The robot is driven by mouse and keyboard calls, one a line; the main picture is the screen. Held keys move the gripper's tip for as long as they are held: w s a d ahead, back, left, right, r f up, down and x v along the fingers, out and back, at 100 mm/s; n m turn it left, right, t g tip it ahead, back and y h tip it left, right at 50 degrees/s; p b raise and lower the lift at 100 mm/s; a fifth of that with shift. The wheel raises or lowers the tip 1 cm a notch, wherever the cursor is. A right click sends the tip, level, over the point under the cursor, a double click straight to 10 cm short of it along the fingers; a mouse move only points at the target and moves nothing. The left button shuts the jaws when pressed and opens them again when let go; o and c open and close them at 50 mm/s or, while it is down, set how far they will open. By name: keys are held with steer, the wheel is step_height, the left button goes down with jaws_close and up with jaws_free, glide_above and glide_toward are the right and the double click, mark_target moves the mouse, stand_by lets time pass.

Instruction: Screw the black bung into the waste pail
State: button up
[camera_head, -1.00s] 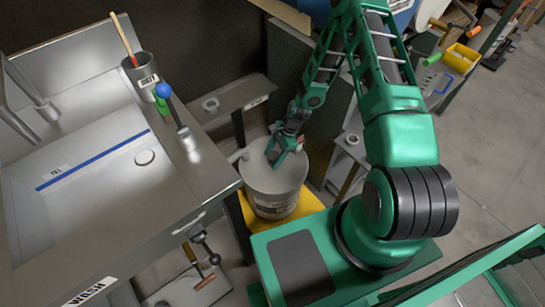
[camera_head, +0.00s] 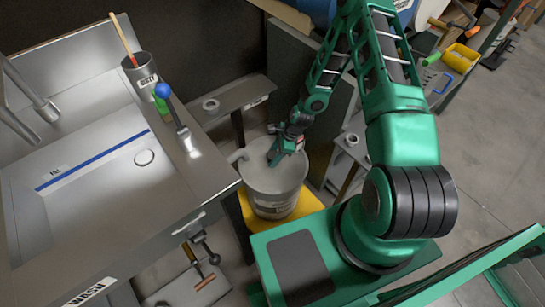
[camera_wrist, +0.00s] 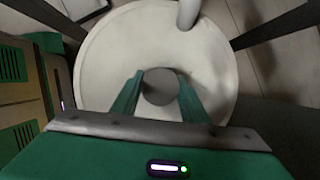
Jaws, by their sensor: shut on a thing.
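The waste pail (camera_head: 258,182) is a pale grey round drum with a label on its side, standing upright on a yellow base. Its pale top also fills much of the wrist view (camera_wrist: 105,65). My gripper (camera_head: 273,158) is over the top of the pail, pointing down. In the wrist view my gripper (camera_wrist: 160,92) has its two green fingers on either side of a dark grey disc, the bung (camera_wrist: 160,84), and is shut on it. The bung lies over the pail's top. I cannot tell whether its thread sits in the opening. In the head view the bung is hidden by the fingers.
A steel sink bench (camera_head: 110,215) marked WASH stands left of the pail, with a blue-knobbed lever (camera_head: 175,112). A small grey shelf (camera_head: 228,100) is behind the pail. A pale pipe (camera_wrist: 187,14) reaches over the pail's top. Open floor lies at the right.

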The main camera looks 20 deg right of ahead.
steer(key=o, duration=1.1)
steer(key=shift+o, duration=0.2)
steer(key=v, duration=1)
steer(key=shift+r, duration=0.35)
steer(key=shift+d, duration=0.15)
